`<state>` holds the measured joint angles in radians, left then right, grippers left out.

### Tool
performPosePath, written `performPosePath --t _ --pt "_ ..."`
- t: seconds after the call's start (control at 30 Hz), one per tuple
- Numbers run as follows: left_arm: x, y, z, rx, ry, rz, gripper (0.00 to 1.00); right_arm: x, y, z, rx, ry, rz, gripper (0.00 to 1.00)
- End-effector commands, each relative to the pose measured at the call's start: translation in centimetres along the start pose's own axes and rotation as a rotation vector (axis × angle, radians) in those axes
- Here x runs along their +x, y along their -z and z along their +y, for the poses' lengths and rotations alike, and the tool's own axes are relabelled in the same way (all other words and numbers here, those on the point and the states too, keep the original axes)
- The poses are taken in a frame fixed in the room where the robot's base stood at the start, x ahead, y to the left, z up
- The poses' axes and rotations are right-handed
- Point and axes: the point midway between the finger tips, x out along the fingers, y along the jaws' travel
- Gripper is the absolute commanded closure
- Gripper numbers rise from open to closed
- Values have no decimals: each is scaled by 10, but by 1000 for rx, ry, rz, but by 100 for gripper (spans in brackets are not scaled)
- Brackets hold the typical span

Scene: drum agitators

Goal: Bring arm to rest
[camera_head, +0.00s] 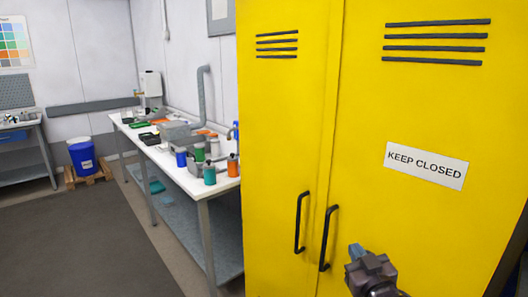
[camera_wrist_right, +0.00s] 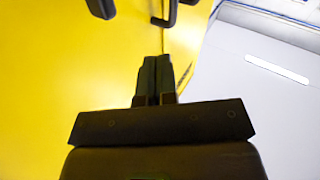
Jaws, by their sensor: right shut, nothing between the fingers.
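My right gripper (camera_head: 357,250) is at the lower right of the head view, in front of the yellow cabinet's right door and to the right of the two door handles. In the right wrist view its fingers (camera_wrist_right: 155,75) are together, with nothing held between them. The fingers look apart from the handles. My left gripper is not in view.
The yellow cabinet (camera_head: 425,140), labelled "KEEP CLOSED", has black handles (camera_head: 300,222) and (camera_head: 328,238). A white workbench (camera_head: 215,185) with several bottles stands left of it. A blue bucket (camera_head: 83,158) is farther back. The dark floor mat (camera_head: 80,240) is clear.

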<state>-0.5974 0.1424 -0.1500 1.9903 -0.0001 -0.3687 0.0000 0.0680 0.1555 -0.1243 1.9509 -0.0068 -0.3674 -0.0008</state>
Motion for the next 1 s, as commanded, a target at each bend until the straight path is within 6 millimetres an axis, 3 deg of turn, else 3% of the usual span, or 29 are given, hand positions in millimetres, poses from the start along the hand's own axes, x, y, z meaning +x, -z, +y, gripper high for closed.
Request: performPosePath --t 0.03,0.2,0.5,0.6,0.73,1.0 --pt "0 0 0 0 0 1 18 -18 -24 0 11 -4 -47 100" --pt "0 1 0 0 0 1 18 -79 -92 -3 42 -17 -193 100" --pt "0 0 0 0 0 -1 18 -206 -196 -11 86 -51 -467 100" --pt "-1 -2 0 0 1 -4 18 -242 -217 -12 96 -62 -537 100" --pt "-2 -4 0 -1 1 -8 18 -272 -232 -14 104 -71 -594 100" --pt "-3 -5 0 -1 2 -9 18 -284 -237 -14 106 -75 -617 100"
